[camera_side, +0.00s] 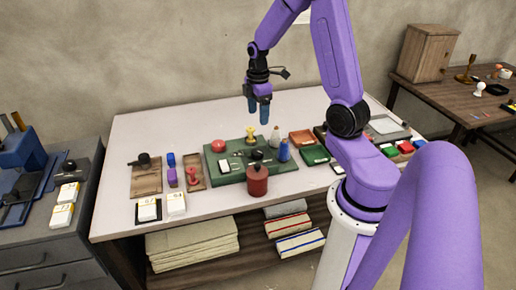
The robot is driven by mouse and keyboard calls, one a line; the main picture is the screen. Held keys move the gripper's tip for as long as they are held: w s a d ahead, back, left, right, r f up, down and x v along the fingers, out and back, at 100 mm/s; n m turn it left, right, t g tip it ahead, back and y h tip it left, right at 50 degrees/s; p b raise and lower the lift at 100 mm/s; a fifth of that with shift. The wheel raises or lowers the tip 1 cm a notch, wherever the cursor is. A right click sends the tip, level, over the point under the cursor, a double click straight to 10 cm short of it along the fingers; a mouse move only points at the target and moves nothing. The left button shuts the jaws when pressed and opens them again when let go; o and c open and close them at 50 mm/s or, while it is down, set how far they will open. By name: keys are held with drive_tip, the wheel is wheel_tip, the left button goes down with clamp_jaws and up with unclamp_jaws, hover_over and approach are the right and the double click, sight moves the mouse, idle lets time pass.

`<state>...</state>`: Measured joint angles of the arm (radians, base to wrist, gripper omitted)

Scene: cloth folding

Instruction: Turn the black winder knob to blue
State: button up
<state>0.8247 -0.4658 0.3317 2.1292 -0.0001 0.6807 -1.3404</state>
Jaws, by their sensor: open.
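A green board (230,177) lies at the middle of the white table. A small black knob-like part (257,156) shows on it, partly hidden behind a dark red canister (257,181); I cannot tell for sure that it is the winder knob, or which way it points. A blue bottle-like piece (284,151) stands at the board's right side. No blue mark around the knob can be made out. My gripper (258,112) hangs pointing down above the back of the board. Its two blue fingers are apart, with nothing between them, clear of the knob.
A red dome (218,146), a yellow piece (250,135) and a pale bottle (275,137) stand around the board. A wooden board (146,179) with a black-handled tool is at left. The table's back left is clear.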

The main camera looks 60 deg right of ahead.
sight(258, 151)
wheel_tip(258, 151, down, 15)
drive_tip(key=shift+r, duration=0.1)
idle(0.5)
drive_tip(key=c, duration=1.1)
